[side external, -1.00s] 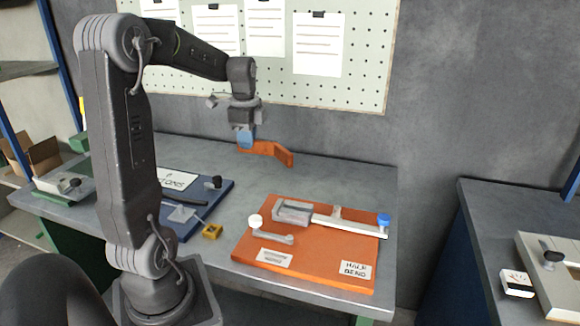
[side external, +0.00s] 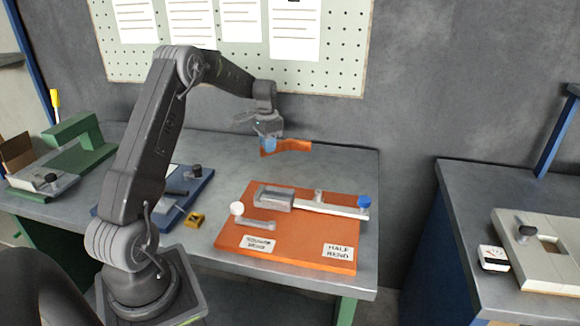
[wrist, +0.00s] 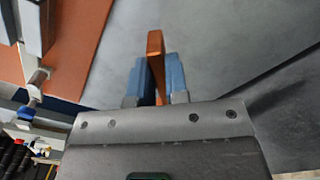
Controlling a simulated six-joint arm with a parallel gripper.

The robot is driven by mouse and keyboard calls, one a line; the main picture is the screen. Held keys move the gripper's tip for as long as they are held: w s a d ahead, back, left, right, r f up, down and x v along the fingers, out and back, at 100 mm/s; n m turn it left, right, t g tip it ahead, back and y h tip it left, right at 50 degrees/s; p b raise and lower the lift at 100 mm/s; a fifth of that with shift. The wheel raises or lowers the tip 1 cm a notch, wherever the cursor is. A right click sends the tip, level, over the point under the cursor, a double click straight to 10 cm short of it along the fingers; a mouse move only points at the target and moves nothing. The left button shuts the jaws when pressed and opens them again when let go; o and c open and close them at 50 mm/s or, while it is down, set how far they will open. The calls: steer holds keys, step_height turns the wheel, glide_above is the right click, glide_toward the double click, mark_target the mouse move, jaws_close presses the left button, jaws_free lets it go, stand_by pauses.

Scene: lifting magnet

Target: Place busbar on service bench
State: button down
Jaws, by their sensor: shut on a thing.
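The busbar, a copper-orange bent strip (side external: 290,146), is held in the air by my gripper (side external: 268,146). In the wrist view the busbar (wrist: 155,50) stands on edge between the two blue fingers of my gripper (wrist: 160,78), which are shut on it. In the side view its free part points right, above the back of a grey-topped bench (side external: 352,174). A second grey-topped bench (side external: 465,176) with a blue front stands at the right, across a gap. The pictures do not label either one as the service bench.
An orange bending board (side external: 290,252), with a clamp, a blue-knobbed bar and labels, lies on the nearer bench below the busbar. A blue board (side external: 200,190) and green fixture (side external: 75,150) are to its left. A pale fixture (side external: 545,255) and small meter (side external: 493,257) occupy the right bench's front.

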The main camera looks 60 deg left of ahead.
steer(key=w+d+f, duration=0.2)
steer(key=w, duration=0.1)
steer(key=w+f, duration=0.1)
steer(key=w, duration=0.1)
steer(key=shift+w+d+f, duration=0.1)
steer(key=shift+d+f, duration=0.15)
steer(key=shift+d, duration=0.15)
steer(key=shift+f, duration=1.95)
steer(key=shift+f, duration=0.2)
steer(key=c, duration=1.1)
jaws_free()
